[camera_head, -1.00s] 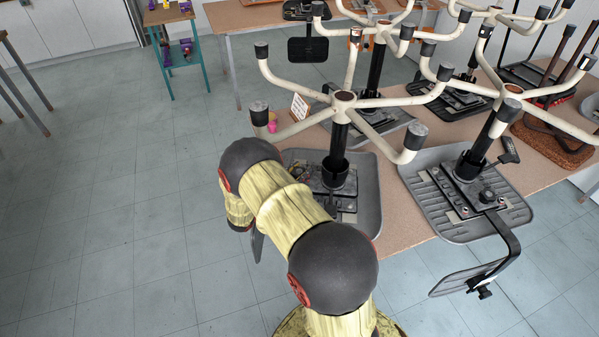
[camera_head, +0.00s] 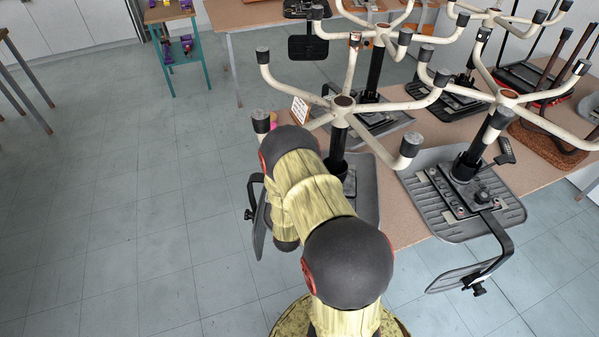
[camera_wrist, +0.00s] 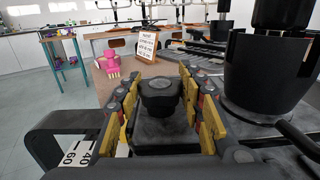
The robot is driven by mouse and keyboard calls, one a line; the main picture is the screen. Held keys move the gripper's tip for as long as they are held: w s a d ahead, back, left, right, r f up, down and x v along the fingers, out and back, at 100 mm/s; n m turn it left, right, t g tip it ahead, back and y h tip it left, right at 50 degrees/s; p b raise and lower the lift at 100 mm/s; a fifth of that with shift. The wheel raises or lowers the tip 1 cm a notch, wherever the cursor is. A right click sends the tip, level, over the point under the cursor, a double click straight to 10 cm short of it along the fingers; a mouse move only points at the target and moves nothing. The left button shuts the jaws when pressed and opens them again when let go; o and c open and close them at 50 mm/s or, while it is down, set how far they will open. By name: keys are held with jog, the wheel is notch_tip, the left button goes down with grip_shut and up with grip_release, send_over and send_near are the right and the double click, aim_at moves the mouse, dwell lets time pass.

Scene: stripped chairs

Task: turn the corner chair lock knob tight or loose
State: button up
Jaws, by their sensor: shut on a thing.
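The corner chair is upside down at the table's near corner. Its pale star base (camera_head: 342,103) points up, and its grey seat (camera_head: 366,200) lies on the table, partly behind my arm. The black lock knob (camera_wrist: 160,92) shows in the wrist view at the middle, upright on the dark plate under the seat. My gripper (camera_wrist: 159,100) is shut on the knob, with one yellow-padded finger on its left and one on its right. In the head view my arm hides the gripper and the knob.
The chair's black post socket (camera_wrist: 268,75) stands close to the right of my fingers. A dark bracket (camera_wrist: 65,135) is at lower left. A pink figure (camera_wrist: 110,64) and a small sign (camera_wrist: 147,43) stand beyond. Another upturned chair (camera_head: 460,205) is to the right; open floor is left.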

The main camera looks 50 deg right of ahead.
jog(key=shift+n+t+y, duration=0.3)
jog(key=shift+n+t, duration=0.1)
jog(key=shift+t, duration=0.1)
jog(key=o, duration=1.2)
jog(key=shift+c, duration=0.2)
jog(key=v, duration=1.2)
